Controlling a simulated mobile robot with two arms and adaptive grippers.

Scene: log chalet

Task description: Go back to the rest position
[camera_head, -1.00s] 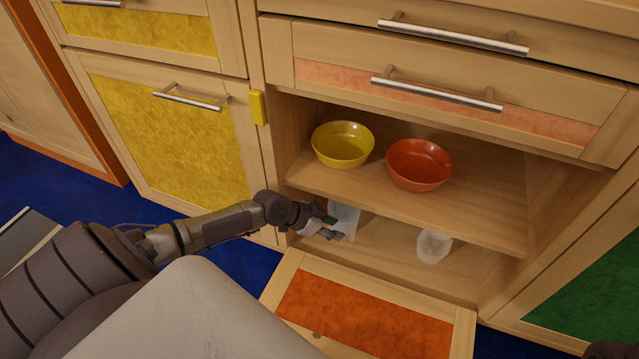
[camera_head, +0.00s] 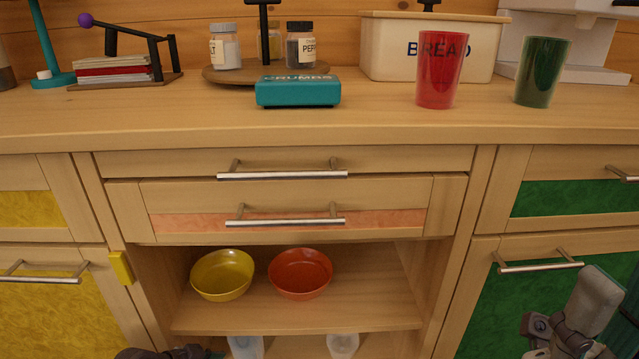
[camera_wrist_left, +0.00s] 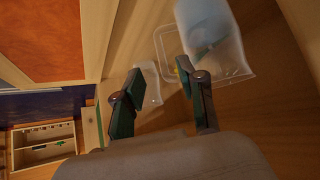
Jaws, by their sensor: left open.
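My left gripper (camera_wrist_left: 160,68) is open in the left wrist view, with its two dark green-padded fingers apart. A small clear cup-like item (camera_wrist_left: 149,84) shows beyond the gap between the fingers; I see no grip on it. In the head view only dark parts of my left gripper (camera_head: 188,352) show at the bottom edge, in front of the open cabinet. My right arm shows at the lower right, before the green door; its fingertips cannot be made out.
A yellow bowl (camera_head: 222,275) and an orange bowl (camera_head: 300,274) sit on the cabinet shelf (camera_head: 375,310). Clear items (camera_head: 342,345) stand below. Drawer handles (camera_head: 284,221) jut out. The counter holds a red cup (camera_head: 440,70), green cup (camera_head: 541,72) and bread box (camera_head: 380,48).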

